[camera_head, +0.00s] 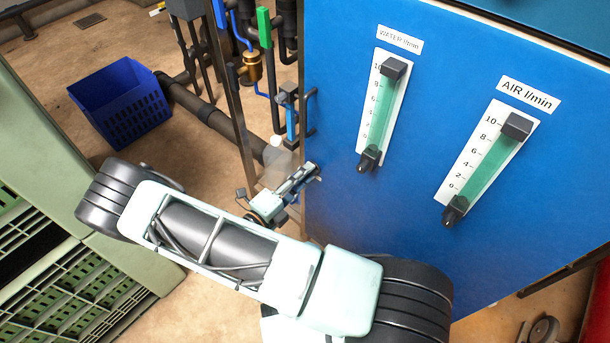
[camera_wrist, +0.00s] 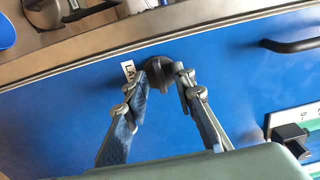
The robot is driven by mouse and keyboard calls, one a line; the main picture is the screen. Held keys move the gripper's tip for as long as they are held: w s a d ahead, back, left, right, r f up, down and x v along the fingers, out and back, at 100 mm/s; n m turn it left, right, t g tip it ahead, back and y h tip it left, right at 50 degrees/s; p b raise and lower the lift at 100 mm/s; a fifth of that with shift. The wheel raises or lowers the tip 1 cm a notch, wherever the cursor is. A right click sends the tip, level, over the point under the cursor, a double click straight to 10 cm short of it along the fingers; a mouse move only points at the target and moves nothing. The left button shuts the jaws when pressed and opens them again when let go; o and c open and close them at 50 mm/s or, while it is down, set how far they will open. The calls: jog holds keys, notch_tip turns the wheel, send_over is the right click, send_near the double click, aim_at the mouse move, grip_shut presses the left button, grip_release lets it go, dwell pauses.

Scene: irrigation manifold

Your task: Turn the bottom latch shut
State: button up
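The bottom latch is a round black knob with a raised grip (camera_wrist: 163,82) on the blue cabinet panel. It shows in the wrist view, beside a small white label reading "LA", partly covered. My gripper (camera_wrist: 164,78) is open, with one finger on each side of the latch; a gap shows between the fingers. I cannot tell whether either finger touches the latch. In the head view my gripper (camera_head: 312,172) is at the left edge of the blue panel (camera_head: 400,220), and the latch is not visible there.
A black handle (camera_wrist: 292,45) sticks out of the panel near the gripper. Two flow gauges, water (camera_head: 383,110) and air (camera_head: 490,160), are on the panel's front. Pipes (camera_head: 215,120) and a blue crate (camera_head: 120,102) are to the left. Green crates (camera_head: 70,290) stand at lower left.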

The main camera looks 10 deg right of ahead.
grip_shut()
jog(key=shift+m, duration=0.3)
jog(key=shift+m+p, duration=0.45)
jog(key=shift+m, duration=8.15)
